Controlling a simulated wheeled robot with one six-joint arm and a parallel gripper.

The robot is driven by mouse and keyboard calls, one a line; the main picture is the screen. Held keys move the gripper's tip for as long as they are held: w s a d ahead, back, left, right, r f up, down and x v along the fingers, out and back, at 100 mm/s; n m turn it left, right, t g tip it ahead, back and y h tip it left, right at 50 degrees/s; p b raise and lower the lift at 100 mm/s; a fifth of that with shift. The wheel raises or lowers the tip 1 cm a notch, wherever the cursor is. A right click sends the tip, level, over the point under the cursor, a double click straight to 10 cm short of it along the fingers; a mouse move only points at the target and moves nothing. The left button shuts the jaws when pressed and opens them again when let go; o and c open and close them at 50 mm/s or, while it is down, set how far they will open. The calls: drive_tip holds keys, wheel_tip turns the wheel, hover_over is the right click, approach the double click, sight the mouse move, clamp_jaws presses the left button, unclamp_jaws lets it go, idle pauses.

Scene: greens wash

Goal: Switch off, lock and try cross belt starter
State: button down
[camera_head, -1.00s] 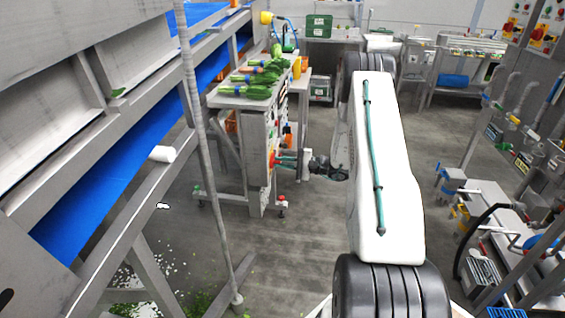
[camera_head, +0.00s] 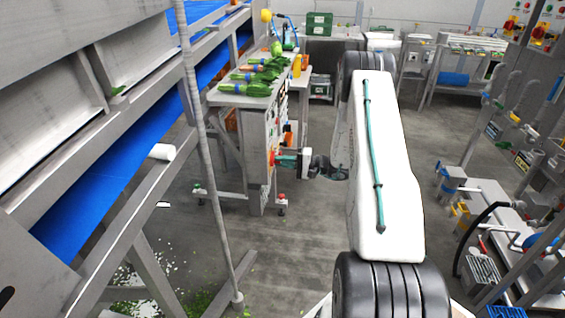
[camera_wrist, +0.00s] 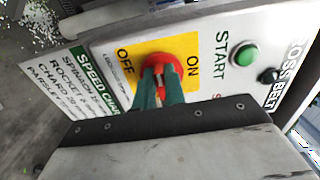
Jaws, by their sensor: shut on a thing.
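The cross belt starter (camera_wrist: 215,40) is a pale panel with a yellow OFF/ON plate (camera_wrist: 186,45) and a red rotary handle (camera_wrist: 163,60). In the wrist view my gripper (camera_wrist: 162,80) has its two green fingers shut on the red handle. The fingers cover much of the handle, so I cannot tell which way it points. A green START button (camera_wrist: 246,54) and a dark button (camera_wrist: 268,76) sit to the right. In the head view my gripper (camera_head: 288,158) reaches left to the panel on the end of the bench. No lock is clearly visible.
A SPEED CHART label (camera_wrist: 85,75) is left of the starter. The bench (camera_head: 228,98) carries leafy bunches (camera_head: 258,88). A blue conveyor (camera_head: 115,180) runs along the left, with a thin post (camera_head: 210,150) in front. Grey floor is open around my arm.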

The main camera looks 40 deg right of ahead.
drive_tip(key=c, duration=1.5)
unclamp_jaws()
drive_tip(key=v, duration=0.8)
